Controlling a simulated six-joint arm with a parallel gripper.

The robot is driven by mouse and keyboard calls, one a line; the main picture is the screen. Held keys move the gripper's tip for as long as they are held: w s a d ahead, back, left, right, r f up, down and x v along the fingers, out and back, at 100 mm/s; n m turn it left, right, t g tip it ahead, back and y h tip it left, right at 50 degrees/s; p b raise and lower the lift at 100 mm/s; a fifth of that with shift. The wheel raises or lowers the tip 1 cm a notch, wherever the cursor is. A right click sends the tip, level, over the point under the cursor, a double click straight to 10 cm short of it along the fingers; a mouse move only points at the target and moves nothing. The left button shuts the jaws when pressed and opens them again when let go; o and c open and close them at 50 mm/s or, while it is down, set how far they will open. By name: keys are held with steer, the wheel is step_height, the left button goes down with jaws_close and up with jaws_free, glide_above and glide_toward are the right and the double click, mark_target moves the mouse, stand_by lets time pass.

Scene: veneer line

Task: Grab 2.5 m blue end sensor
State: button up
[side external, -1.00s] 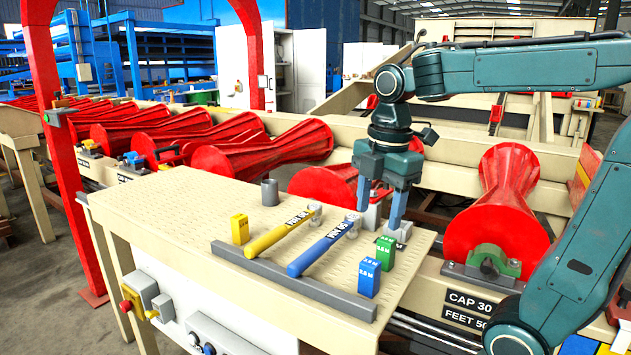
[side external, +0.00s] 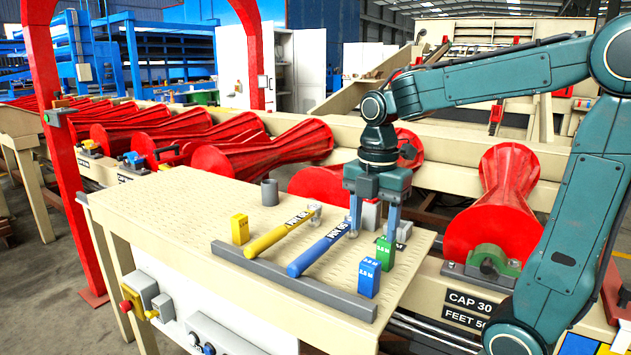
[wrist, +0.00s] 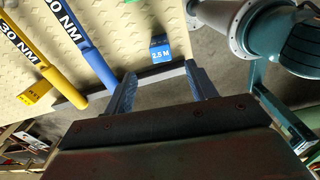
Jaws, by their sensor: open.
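The blue end sensor (side external: 370,278) is a small upright block near the table's front right corner. It also shows in the wrist view (wrist: 160,50), its white label reading 2.5 M, beyond my fingertips. My gripper (side external: 372,235) is open, pointing down above the table, behind the blue sensor and apart from it. In the wrist view my two fingers (wrist: 160,70) are spread with nothing between them. A green block (side external: 385,253) stands just behind the blue one, close below my right finger. A yellow block (side external: 240,229) stands further left.
A blue-handled tool (side external: 320,250) and a yellow-handled tool (side external: 278,238) lie left of the blue sensor. A grey rail (side external: 290,282) runs along the table's front edge. A grey cylinder (side external: 270,192) stands further back. Red rollers (side external: 500,205) lie behind the table.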

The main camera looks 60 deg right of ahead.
mark_target(370, 262)
steer(key=shift+f, duration=2.2)
steer(key=shift+f, duration=0.1)
steer(key=shift+f, duration=2.5)
steer(key=c, duration=1.1)
steer(key=shift+r, duration=0.15)
step_height(370, 262, up, 20)
